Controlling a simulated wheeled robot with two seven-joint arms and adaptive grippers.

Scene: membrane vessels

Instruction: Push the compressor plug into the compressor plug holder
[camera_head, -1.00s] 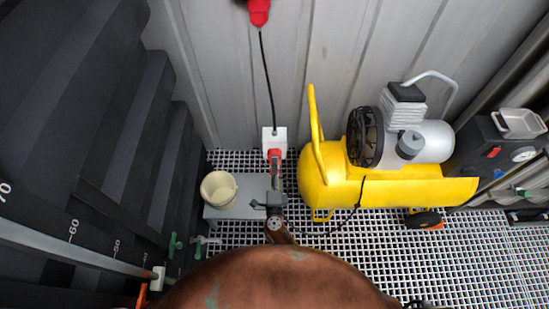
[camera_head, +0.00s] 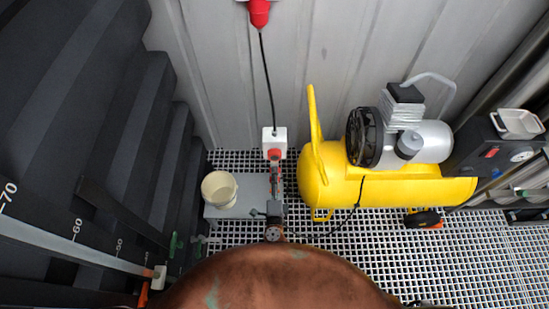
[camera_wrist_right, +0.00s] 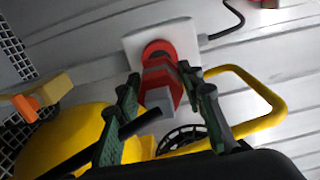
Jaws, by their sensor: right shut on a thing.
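The compressor plug holder is a white wall box (camera_head: 280,133) with a round red socket (camera_head: 274,154), left of the yellow compressor. In the right wrist view the white box (camera_wrist_right: 185,38) and socket (camera_wrist_right: 158,49) show behind the red compressor plug (camera_wrist_right: 163,80), which has a grey rear end. My right gripper (camera_wrist_right: 162,84) is shut on the plug, green-black fingers on both sides. The plug faces the socket; how deep it sits, I cannot tell. In the head view my right gripper (camera_head: 275,176) is just below the socket. My left gripper is not in view.
The yellow compressor (camera_head: 330,190) stands close on the right, its handle (camera_head: 313,120) upright near the box. A cream bucket (camera_head: 219,188) stands on a grey box (camera_head: 235,211) to the left. A black cable hangs from a red plug (camera_head: 259,14) above the holder.

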